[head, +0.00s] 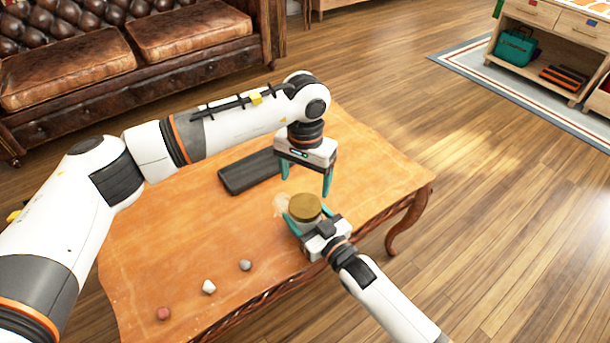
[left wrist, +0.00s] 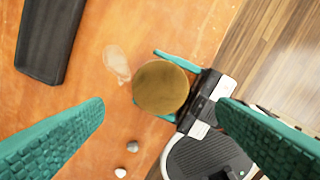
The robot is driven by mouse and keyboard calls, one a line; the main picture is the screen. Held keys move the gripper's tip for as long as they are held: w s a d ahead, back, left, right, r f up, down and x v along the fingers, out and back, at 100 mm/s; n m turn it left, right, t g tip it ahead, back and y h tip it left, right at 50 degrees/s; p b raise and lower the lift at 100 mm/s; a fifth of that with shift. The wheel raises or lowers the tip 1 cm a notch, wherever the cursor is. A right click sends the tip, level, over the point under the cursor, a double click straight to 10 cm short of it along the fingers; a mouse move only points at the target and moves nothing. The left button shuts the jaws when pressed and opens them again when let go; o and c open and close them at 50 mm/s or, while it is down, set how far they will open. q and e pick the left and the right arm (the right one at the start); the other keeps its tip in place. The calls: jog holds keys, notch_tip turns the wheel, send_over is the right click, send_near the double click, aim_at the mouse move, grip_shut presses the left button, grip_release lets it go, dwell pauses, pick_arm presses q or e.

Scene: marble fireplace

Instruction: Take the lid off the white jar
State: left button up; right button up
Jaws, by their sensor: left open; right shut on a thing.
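The jar's round golden-brown lid (head: 305,207) sits on top of the jar near the table's right front edge; it also shows from above in the left wrist view (left wrist: 160,88). The jar body is almost wholly hidden under the lid and behind my right gripper. My right gripper (head: 306,212) is shut on the jar, one teal finger on each side just below the lid. My left gripper (head: 306,181) is open and empty, pointing down above the lid, with its fingers apart from it.
The jar stands on a worn orange-brown wooden table (head: 170,245). A dark oblong block (head: 250,172) lies behind and left. A pale patch (left wrist: 117,64) is beside the jar. A grey stone (head: 245,265), a white stone (head: 208,287) and a reddish stone (head: 163,313) lie along the front.

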aim_at(305, 205)
pick_arm(q)
jog(key=shift+f+m, duration=0.3)
jog(key=shift+f, duration=3.7)
